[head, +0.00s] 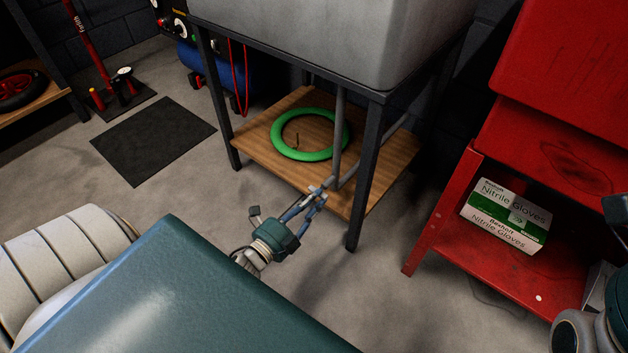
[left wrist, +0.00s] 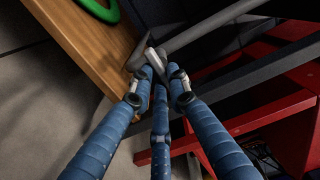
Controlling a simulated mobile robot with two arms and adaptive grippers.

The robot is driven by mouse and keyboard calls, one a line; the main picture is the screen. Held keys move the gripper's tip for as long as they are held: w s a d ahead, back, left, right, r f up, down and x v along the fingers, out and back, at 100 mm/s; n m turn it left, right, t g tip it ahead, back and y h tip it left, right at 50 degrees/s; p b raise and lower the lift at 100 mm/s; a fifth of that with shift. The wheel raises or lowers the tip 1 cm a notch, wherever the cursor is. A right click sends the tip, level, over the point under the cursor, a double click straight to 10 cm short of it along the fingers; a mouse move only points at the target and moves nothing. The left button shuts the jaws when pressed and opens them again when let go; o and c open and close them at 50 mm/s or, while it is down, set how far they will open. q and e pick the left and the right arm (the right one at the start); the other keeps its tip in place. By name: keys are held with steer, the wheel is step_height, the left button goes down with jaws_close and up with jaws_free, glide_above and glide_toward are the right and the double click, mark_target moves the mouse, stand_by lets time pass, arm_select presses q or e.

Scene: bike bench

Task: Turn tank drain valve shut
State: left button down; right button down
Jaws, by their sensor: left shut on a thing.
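The grey tank (head: 330,35) stands on a dark metal frame. Its grey drain pipe (head: 339,130) drops beneath it to a fitting at the wooden shelf's front edge. In the left wrist view, the pipe (left wrist: 215,32) runs in from the upper right. A pale valve handle (left wrist: 154,60) sits at its end, between my fingertips. My left gripper (head: 318,192) is shut on this handle; it also shows in the left wrist view (left wrist: 156,72). The fingers hide part of the handle, and I cannot tell the valve's exact angle. My right gripper is not clearly in view.
The wooden shelf (head: 262,142) under the tank holds a green ring (head: 335,151). Dark frame legs (head: 365,185) stand close to my left gripper. A red cabinet (head: 440,222) with a glove box (head: 506,215) is at right. A black mat (head: 155,140) lies at left.

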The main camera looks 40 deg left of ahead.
arm_select(q)
steer(key=c, duration=1.7)
jaws_free()
steer(key=shift+o, duration=0.2)
steer(key=s, duration=1.2)
steer(key=shift+a, duration=0.45)
